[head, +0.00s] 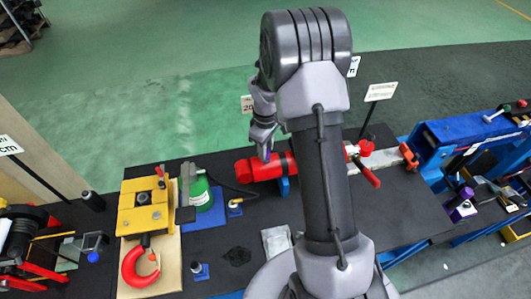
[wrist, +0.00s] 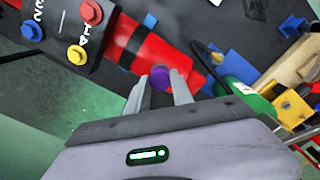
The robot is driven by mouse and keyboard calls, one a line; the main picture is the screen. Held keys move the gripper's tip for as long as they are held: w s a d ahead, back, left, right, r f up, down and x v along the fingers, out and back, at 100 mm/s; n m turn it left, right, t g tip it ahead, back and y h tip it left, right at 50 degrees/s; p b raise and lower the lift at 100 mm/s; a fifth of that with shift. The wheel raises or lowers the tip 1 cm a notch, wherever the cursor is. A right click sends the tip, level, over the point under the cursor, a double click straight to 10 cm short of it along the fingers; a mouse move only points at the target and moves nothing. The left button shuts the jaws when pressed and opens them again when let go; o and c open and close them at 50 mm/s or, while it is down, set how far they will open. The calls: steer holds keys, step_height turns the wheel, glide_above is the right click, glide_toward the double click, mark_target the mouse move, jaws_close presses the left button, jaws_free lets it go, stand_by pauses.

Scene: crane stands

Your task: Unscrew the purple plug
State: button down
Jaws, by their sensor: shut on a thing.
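The purple plug (wrist: 160,77) shows in the wrist view between my fingertips, against the side of a red cylinder (wrist: 140,53). My gripper (wrist: 161,86) is shut on the plug, with one finger on each side of it. In the head view my gripper (head: 264,150) points down at the red cylinder (head: 262,168), which lies on a dark table. The plug cannot be made out there. How far the plug sits in the cylinder is hidden.
A green cylinder (head: 201,195) and a yellow clamp block (head: 143,207) with a red hook (head: 139,268) stand left of the red cylinder. A panel with coloured buttons (wrist: 62,32) is at upper left in the wrist view. A blue bench (head: 463,130) is at right.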

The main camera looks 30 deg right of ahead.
steer(key=shift+r+p, duration=1.25)
steer(key=shift+r, duration=0.6)
